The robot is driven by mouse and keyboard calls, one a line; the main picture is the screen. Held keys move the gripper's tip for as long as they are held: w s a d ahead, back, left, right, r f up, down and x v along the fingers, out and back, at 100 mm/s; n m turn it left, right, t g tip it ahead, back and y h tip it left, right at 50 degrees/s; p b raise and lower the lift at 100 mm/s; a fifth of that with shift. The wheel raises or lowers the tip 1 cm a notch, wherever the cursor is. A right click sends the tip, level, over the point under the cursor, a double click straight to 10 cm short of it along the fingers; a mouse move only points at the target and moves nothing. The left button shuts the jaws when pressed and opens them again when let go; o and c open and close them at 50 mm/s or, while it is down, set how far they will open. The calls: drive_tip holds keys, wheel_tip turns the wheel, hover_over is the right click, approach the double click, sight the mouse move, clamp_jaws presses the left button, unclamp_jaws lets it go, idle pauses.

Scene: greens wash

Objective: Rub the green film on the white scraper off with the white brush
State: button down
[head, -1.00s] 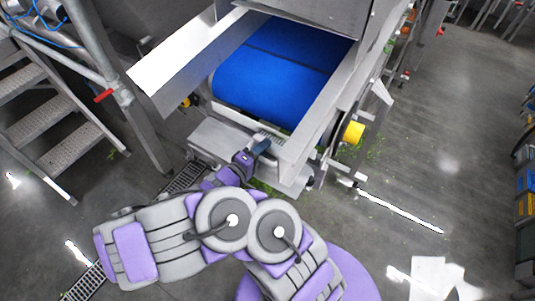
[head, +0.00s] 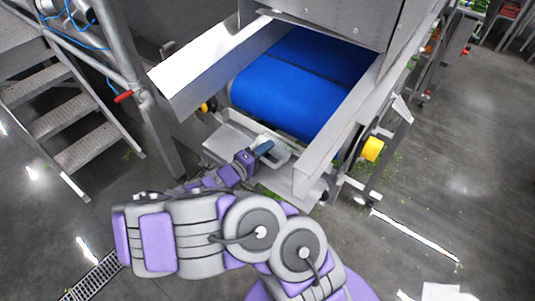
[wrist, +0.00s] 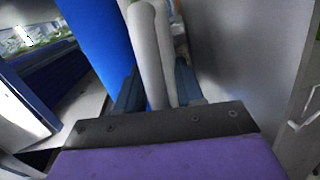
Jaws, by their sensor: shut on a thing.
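My gripper (head: 262,147) is at the front of the conveyor, low over the metal tray under the belt's end. In the wrist view its blue fingers (wrist: 158,88) are shut on a pale, rounded handle, which I take to be the white brush (wrist: 146,50). It points away from me between the fingers. The brush's bristles are not clear in either view. I cannot make out the white scraper or its green film; in the head view the area by the fingers is small and partly covered by my gripper.
The blue belt (head: 290,85) slopes down between metal side walls (head: 338,130). The metal tray (head: 222,143) lies below its end. A yellow roller cap (head: 373,149) sticks out on the right. Metal stairs (head: 75,110) stand at the left. The floor at right is mostly clear, with green scraps.

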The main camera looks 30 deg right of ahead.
sight(256, 145)
drive_tip(key=shift+w+a+f+b, duration=0.15)
drive_tip(key=shift+w+b, duration=0.1)
drive_tip(key=shift+w, duration=0.25)
drive_tip(key=shift+w+a+b, duration=0.1)
drive_tip(key=shift+w+b, duration=0.1)
drive_tip(key=shift+w, duration=0.3)
drive_tip(key=shift+w+a, duration=0.25)
drive_tip(key=shift+w, duration=0.65)
drive_tip(key=shift+a, duration=0.1)
drive_tip(key=shift+s+f+p+v, duration=0.1)
drive_tip(key=shift+s+p+v, duration=0.1)
drive_tip(key=shift+v, duration=0.75)
drive_tip(key=shift+s+f+p+v, duration=0.1)
drive_tip(key=shift+p+v, duration=0.05)
drive_tip(key=shift+v, duration=0.85)
drive_tip(key=shift+s+f+p+v, duration=0.1)
drive_tip(key=shift+p+v, duration=0.1)
drive_tip(key=shift+v, duration=0.75)
drive_tip(key=shift+r, duration=0.2)
drive_tip(key=v, duration=0.2)
drive_tip(key=shift+s+a+f+p, duration=0.1)
drive_tip(key=shift+s+a+p, duration=0.2)
drive_tip(key=shift+a+p, duration=0.05)
